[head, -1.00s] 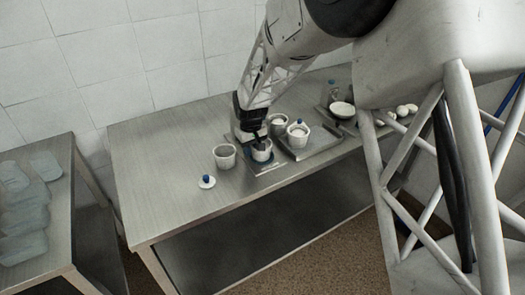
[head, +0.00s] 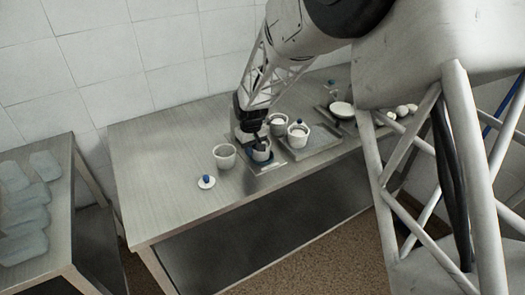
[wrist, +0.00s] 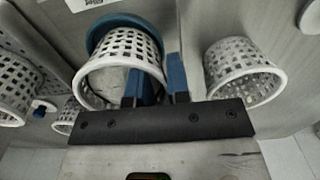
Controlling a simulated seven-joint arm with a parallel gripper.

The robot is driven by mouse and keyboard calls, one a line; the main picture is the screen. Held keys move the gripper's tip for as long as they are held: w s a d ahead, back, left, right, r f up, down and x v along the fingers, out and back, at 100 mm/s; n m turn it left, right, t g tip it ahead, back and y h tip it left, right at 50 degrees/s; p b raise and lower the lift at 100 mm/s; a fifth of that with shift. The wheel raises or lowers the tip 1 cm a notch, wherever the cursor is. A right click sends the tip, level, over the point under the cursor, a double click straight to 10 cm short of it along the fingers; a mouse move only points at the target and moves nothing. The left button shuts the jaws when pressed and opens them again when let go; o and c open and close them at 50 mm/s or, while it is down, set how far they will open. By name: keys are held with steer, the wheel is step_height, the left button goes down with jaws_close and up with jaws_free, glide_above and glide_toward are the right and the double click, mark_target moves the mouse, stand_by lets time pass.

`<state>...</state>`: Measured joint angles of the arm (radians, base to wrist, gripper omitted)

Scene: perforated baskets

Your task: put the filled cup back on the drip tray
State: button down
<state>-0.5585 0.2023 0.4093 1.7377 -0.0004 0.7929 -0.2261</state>
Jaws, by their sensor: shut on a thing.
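The cup is a white perforated basket (wrist: 124,62), seen from above in the wrist view. My gripper (wrist: 158,85) has its two blue fingers at the right side of its rim, shut on its wall. In the head view the cup (head: 262,155) is partly hidden under my gripper (head: 256,146). A blue disc (wrist: 112,22) shows beneath the cup, over a small grey plate (head: 268,168) that I take for the drip tray. I cannot tell whether the cup touches it.
Another white basket (head: 225,157) stands close on the left, with a blue-knobbed lid (head: 206,182) before it.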

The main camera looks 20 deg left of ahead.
steer(key=shift+r, duration=3.4)
steer(key=w+d+r, duration=0.2)
steer(key=w+d, duration=0.6)
steer(key=d, duration=0.1)
steer(key=w+d+r+t+h, duration=0.1)
steer(key=w+d+r, duration=0.1)
steer(key=w+d, duration=0.6)
steer(key=shift+d+r, duration=0.25)
steer(key=shift+d, duration=0.65)
steer(key=shift+f, duration=0.25)
steer(key=shift+f, duration=4.15)
steer(key=shift+f, duration=0.6)
steer(key=c, duration=1.1)
jaws_free()
steer(key=shift+c, duration=0.2)
